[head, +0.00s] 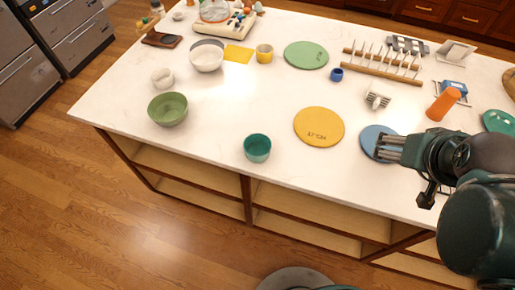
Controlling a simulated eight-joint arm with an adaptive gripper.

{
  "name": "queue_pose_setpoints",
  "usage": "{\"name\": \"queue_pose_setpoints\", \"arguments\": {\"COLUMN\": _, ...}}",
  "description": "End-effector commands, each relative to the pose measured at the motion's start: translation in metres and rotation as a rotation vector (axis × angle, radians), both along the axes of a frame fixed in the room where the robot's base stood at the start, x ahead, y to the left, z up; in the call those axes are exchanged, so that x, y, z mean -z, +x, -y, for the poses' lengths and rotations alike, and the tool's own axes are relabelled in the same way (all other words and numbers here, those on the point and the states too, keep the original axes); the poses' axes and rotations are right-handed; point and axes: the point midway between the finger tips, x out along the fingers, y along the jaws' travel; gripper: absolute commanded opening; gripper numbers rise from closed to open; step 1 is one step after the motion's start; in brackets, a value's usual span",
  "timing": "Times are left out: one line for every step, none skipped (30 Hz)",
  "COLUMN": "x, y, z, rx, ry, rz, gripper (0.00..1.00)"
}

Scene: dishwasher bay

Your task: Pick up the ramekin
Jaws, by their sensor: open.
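No label marks the ramekin, and I cannot tell for certain which small vessel it is. A small dark blue pot (336,74) stands upright near the plate rack. A teal cup (257,148) stands upright near the counter's front edge. A small white rounded vessel (163,78) stands at the left. My gripper (385,147) is open at the right, over or just above a blue plate (369,140) that it partly hides. It is apart from all three vessels, and no object shows between its fingers.
A yellow disc (319,126) lies between the teal cup and my gripper. A green bowl (168,109), white bowl (207,57), yellow mug (264,54) and green plate (306,55) stand farther left. A wooden rack (382,69) and orange cup (443,104) are at right. The counter's middle is clear.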

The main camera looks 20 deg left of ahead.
Motion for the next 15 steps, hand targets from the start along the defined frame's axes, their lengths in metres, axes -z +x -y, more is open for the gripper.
{"name": "queue_pose_setpoints", "arguments": {"x": -0.001, "y": 0.0, "z": -0.001, "rx": -0.002, "ry": 0.0, "rz": -0.001, "gripper": 0.66}}
{"name": "queue_pose_setpoints", "arguments": {"x": -0.001, "y": 0.001, "z": -0.001, "rx": -0.004, "ry": 0.0, "rz": -0.002, "gripper": 0.66}}
{"name": "queue_pose_setpoints", "arguments": {"x": -0.001, "y": 0.001, "z": -0.003, "rx": -0.007, "ry": 0.0, "rz": -0.004, "gripper": 0.66}}
{"name": "queue_pose_setpoints", "arguments": {"x": -0.002, "y": 0.002, "z": -0.004, "rx": -0.01, "ry": -0.001, "rz": -0.006, "gripper": 0.66}}
{"name": "queue_pose_setpoints", "arguments": {"x": -0.003, "y": 0.003, "z": -0.005, "rx": -0.015, "ry": -0.002, "rz": -0.009, "gripper": 0.66}}
{"name": "queue_pose_setpoints", "arguments": {"x": -0.004, "y": 0.004, "z": -0.008, "rx": -0.022, "ry": -0.002, "rz": -0.013, "gripper": 0.66}}
{"name": "queue_pose_setpoints", "arguments": {"x": -0.004, "y": 0.005, "z": -0.01, "rx": -0.028, "ry": -0.003, "rz": -0.017, "gripper": 0.66}}
{"name": "queue_pose_setpoints", "arguments": {"x": -0.005, "y": 0.006, "z": -0.012, "rx": -0.034, "ry": -0.004, "rz": -0.021, "gripper": 0.66}}
{"name": "queue_pose_setpoints", "arguments": {"x": -0.006, "y": 0.008, "z": -0.016, "rx": -0.045, "ry": -0.005, "rz": -0.028, "gripper": 0.66}}
{"name": "queue_pose_setpoints", "arguments": {"x": -0.007, "y": 0.009, "z": -0.019, "rx": -0.053, "ry": -0.006, "rz": -0.034, "gripper": 0.66}}
{"name": "queue_pose_setpoints", "arguments": {"x": -0.008, "y": 0.011, "z": -0.023, "rx": -0.064, "ry": -0.007, "rz": -0.041, "gripper": 0.66}}
{"name": "queue_pose_setpoints", "arguments": {"x": -0.01, "y": 0.013, "z": -0.027, "rx": -0.076, "ry": -0.009, "rz": -0.049, "gripper": 0.66}}
{"name": "queue_pose_setpoints", "arguments": {"x": -0.01, "y": 0.014, "z": -0.031, "rx": -0.087, "ry": -0.011, "rz": -0.056, "gripper": 0.66}}
{"name": "queue_pose_setpoints", "arguments": {"x": -0.012, "y": 0.016, "z": -0.036, "rx": -0.098, "ry": -0.012, "rz": -0.064, "gripper": 0.66}}
{"name": "queue_pose_setpoints", "arguments": {"x": -0.013, "y": 0.018, "z": -0.041, "rx": -0.114, "ry": -0.015, "rz": -0.074, "gripper": 0.66}}
